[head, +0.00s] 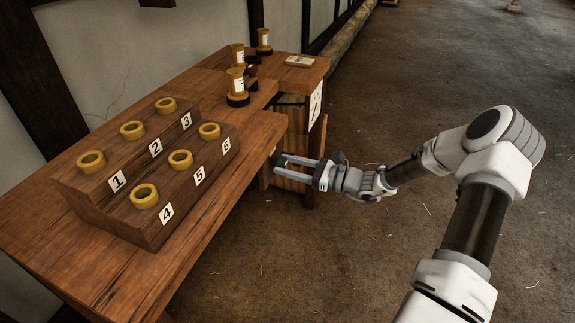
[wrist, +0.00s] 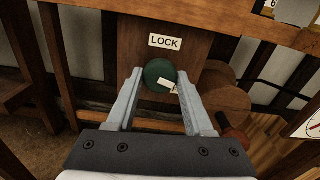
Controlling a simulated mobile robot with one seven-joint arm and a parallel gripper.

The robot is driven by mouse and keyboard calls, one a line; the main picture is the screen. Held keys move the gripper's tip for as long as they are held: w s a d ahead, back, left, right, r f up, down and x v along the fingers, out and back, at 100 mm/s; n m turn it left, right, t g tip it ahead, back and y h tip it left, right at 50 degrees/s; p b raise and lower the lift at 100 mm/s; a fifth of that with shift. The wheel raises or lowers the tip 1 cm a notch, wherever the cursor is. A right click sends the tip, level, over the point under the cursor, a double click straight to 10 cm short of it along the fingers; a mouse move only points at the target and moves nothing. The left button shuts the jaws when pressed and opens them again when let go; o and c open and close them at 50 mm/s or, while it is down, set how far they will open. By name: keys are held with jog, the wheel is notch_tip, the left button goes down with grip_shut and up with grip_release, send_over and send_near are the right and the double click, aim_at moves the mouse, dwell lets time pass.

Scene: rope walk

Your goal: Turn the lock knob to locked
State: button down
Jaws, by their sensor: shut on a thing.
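The lock knob (wrist: 157,72) is round and dark green, with a pale pointer strip (wrist: 168,85) on it. It sits on a wooden panel under a white LOCK label (wrist: 165,42) in the wrist view. The strip slants down to the right. My gripper (wrist: 160,84) is shut on the knob, one finger at each side of it. In the head view my gripper (head: 278,164) reaches to the front of the wooden bench, where the knob shows only as a small dark green patch.
A wooden stepped rack (head: 150,215) with numbered, ringed places stands on the bench (head: 100,276). Several yellow-and-black spools (head: 237,88) stand farther back, near a small pale block (head: 299,61). A wooden cylinder (wrist: 222,97) lies right of the knob.

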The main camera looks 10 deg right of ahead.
jog(key=n, duration=0.5)
jog(key=n+b, duration=0.1)
jog(key=n, duration=0.4)
jog(key=shift+d+n, duration=0.1)
jog(key=shift+n, duration=0.2)
jog(key=n+b, duration=0.3)
jog(key=n, duration=0.2)
jog(key=shift+f, duration=0.1)
jog(key=n+b, duration=0.2)
jog(key=n, duration=0.3)
jog(key=shift+r+n, duration=0.2)
jog(key=shift+n, duration=0.1)
jog(key=shift+c, duration=1.6)
grip_release()
